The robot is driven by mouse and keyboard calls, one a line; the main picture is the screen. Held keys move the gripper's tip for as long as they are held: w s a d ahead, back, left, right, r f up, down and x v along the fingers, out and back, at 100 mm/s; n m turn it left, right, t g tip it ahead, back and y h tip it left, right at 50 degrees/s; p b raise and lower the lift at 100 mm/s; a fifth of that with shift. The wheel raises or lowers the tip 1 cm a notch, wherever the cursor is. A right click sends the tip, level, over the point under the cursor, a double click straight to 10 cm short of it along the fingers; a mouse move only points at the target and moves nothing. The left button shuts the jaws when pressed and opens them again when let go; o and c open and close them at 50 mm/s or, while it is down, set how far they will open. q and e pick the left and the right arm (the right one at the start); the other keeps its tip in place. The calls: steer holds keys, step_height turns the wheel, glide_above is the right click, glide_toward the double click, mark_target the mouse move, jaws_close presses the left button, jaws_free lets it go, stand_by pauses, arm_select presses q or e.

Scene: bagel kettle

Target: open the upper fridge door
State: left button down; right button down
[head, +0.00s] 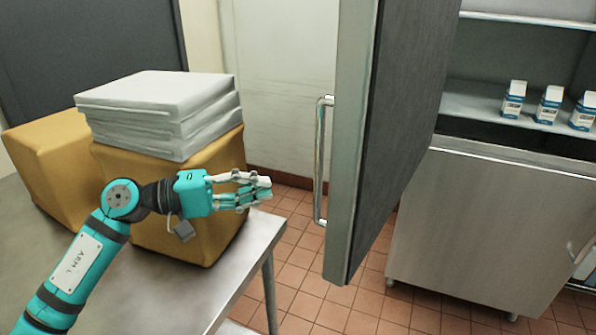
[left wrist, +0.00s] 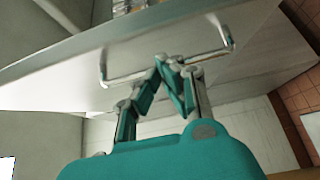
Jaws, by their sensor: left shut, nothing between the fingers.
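The upper fridge door (head: 357,130) stands swung wide open in the head view, its edge facing me and its dark inner side to the right. Its metal bar handle (head: 320,160) is on the left face. My left gripper (head: 268,187) is shut and empty, left of the handle with a gap between them in the head view. In the left wrist view the closed fingertips (left wrist: 168,60) overlap the middle of the handle (left wrist: 125,79); contact cannot be told there. My right gripper is not in view.
The open fridge shelf (head: 475,103) holds white-and-blue cartons (head: 548,105). The lower fridge door (head: 475,225) is shut. A metal table (head: 110,285) at left bears yellow blocks (head: 50,165) and stacked white slabs (head: 160,110). Tiled floor (head: 345,315) is free beneath the open door.

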arm_select(q)
steer(key=p+x, duration=0.5)
steer(key=x, duration=0.4)
steer(key=shift+d, duration=0.4)
steer(key=s+d, duration=0.5)
steer(key=d, duration=0.4)
steer(key=shift+d, duration=0.3)
steer(key=shift+w, duration=0.1)
